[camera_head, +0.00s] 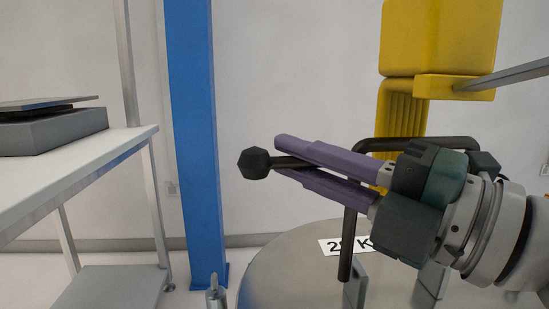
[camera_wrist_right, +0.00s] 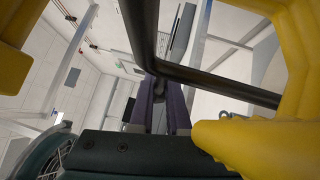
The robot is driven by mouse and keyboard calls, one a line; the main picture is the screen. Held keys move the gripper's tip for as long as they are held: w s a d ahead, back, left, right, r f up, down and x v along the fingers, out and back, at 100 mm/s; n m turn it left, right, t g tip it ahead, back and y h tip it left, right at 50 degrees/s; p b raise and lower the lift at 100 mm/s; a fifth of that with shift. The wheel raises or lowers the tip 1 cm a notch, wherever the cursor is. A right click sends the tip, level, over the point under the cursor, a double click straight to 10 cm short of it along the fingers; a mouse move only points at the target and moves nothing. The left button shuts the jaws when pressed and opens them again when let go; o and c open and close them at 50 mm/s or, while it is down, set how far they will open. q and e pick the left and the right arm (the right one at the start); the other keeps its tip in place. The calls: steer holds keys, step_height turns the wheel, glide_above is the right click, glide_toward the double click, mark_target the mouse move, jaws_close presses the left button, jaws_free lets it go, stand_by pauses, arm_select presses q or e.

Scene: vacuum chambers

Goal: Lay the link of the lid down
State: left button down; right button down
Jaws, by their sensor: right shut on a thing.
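The lid (camera_head: 290,262) is a large round grey disc at the bottom of the head view, with a white label on top. My right gripper (camera_head: 282,157) comes in from the right above it, purple fingers pointing left. It is shut on a dark rod, which I take as the link, with a black faceted ball end (camera_head: 253,163) beyond the fingertips. A dark bent bar (camera_head: 348,230) reaches down towards the lid; whether it joins the rod is hidden by the gripper. The right wrist view shows the dark bars (camera_wrist_right: 215,82) meeting near the fingers (camera_wrist_right: 158,100). My left gripper is out of view.
A yellow structure (camera_head: 440,40) with a grey bar stands behind the gripper. A blue post (camera_head: 192,130) rises left of the lid. A white table (camera_head: 75,165) with a grey device (camera_head: 50,130) stands at the left. The space between post and ball is clear.

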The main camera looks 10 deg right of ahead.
stand_by(0.5)
stand_by(0.4)
steer(key=shift+s+f+n+y+b, duration=0.2)
steer(key=shift+s+n+y+b, duration=0.1)
steer(key=shift+b, duration=0.4)
steer(key=s+n+y+b, duration=0.1)
steer(key=s+b, duration=0.1)
steer(key=b, duration=0.1)
steer(key=s+f+n+y+b, duration=0.1)
steer(key=n+b, duration=0.1)
steer(key=b, duration=0.2)
steer(key=shift+s+f+t, duration=0.1)
steer(key=shift+s+t, duration=0.25)
steer(key=shift+t, duration=0.05)
steer(key=shift+s+f+n+y+b, duration=0.2)
steer(key=shift+s+b, duration=0.2)
steer(key=shift+s, duration=0.5)
steer(key=shift+s+f+n+y+b, duration=0.1)
steer(key=shift+s+f+y+b, duration=0.2)
steer(key=shift+s, duration=0.55)
steer(key=shift+r, duration=0.1)
